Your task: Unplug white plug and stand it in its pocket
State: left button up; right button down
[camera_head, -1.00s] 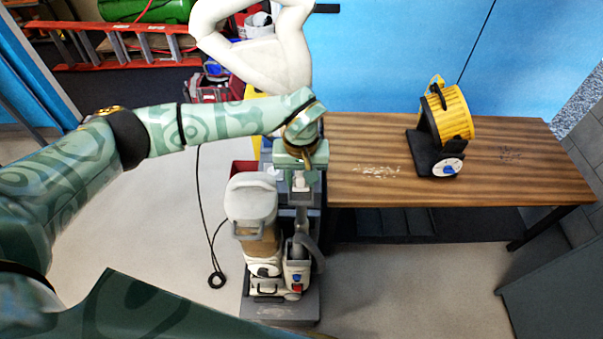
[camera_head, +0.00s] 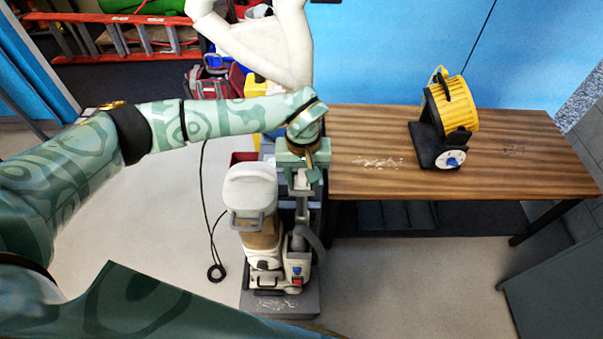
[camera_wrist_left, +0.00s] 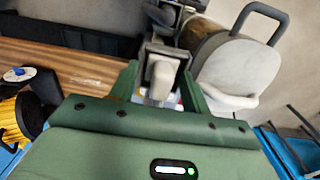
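A white plug (camera_head: 301,182) stands at the top of the upright grey part of the cream floor machine (camera_head: 249,200). My left gripper (camera_head: 302,181) is over it, pointing down. In the left wrist view the white plug (camera_wrist_left: 160,78) lies between the two green fingers of my left gripper (camera_wrist_left: 158,82), with a narrow gap seeming to show on each side. Whether a finger touches it is hard to tell. The plug's lower end and any socket are hidden. I cannot make out its pocket. My right gripper is out of view.
A wooden bench (camera_head: 380,185) stands to the right, with a yellow fan-like unit (camera_head: 455,103) on it. A black cord (camera_head: 205,200) hangs left of the machine. The machine stands on a grey base (camera_head: 275,303). A red ladder (camera_head: 125,40) lies behind.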

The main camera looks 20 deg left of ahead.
pick_arm(q)
jog(key=shift+a+f, duration=0.15)
jog(key=shift+f, duration=0.15)
jog(key=shift+r, duration=0.1)
jog(key=shift+r, duration=0.4)
notch_tip(320, 180, up, 21)
jog(key=p, duration=0.4)
jog(key=shift+d, duration=0.2)
jog(key=shift+f, duration=0.15)
